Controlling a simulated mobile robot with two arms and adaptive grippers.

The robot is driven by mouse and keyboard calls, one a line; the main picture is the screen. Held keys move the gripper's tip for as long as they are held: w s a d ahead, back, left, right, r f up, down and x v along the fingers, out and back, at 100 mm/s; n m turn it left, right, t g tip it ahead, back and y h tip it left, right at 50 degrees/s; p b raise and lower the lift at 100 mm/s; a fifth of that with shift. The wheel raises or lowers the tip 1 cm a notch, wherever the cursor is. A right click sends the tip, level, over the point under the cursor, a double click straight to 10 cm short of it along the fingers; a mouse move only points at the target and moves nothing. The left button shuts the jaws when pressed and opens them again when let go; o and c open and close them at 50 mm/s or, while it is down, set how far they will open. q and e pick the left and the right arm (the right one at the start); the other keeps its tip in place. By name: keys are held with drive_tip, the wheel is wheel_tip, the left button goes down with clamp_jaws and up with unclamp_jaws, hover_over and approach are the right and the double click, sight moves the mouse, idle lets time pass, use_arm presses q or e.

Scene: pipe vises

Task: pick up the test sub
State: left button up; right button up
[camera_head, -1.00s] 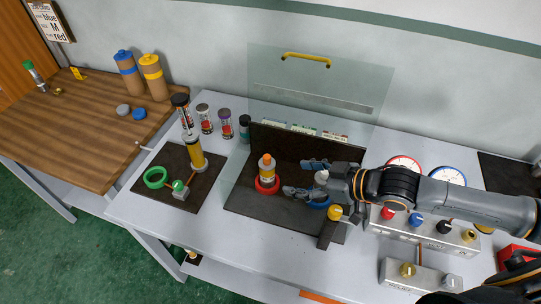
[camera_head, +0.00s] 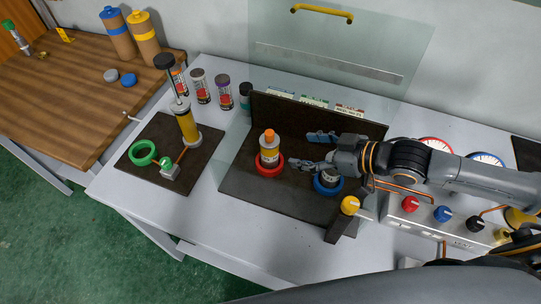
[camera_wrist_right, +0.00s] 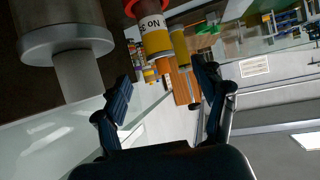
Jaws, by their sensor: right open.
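Two upright pieces stand in ring vises on the dark mat; I cannot tell which is the test sub. One, with an orange cap and white label band (camera_head: 269,148), stands in a red ring (camera_head: 268,171). In the right wrist view its labelled, orange-yellow body (camera_wrist_right: 154,33) shows beyond my fingers. The other, a grey piece (camera_head: 329,177), stands in a blue ring (camera_head: 327,188), partly hidden by my gripper. My right gripper (camera_head: 311,151) is open and empty, its fingers pointing left toward the orange-capped piece, apart from it. My left gripper is not in view.
A clear panel with a yellow handle (camera_head: 322,12) stands behind the mat. A yellow-topped post (camera_head: 349,206) is at its front right. A valve panel (camera_head: 445,222) lies right. At left are a green ring (camera_head: 142,153), a yellow cylinder (camera_head: 187,124) and several labelled cans.

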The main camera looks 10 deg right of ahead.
sight(269, 145)
drive_tip(key=p+x, duration=0.1)
drive_tip(key=x, duration=0.5)
drive_tip(key=shift+a+p, duration=0.15)
drive_tip(key=shift+p, duration=0.25)
drive_tip(key=shift+w+a+f, duration=0.15)
drive_tip(key=shift+w+f, duration=0.05)
drive_tip(key=shift+w, duration=0.05)
drive_tip(key=p+x, duration=0.2)
drive_tip(key=x, duration=0.2)
drive_tip(key=shift+w, duration=0.4)
drive_tip(key=shift+w+a+f, duration=0.2)
drive_tip(key=shift+a+f, duration=0.05)
drive_tip(key=shift+s+d, duration=0.1)
drive_tip(key=c, duration=0.5)
clamp_jaws()
drive_tip(key=shift+r, duration=0.15)
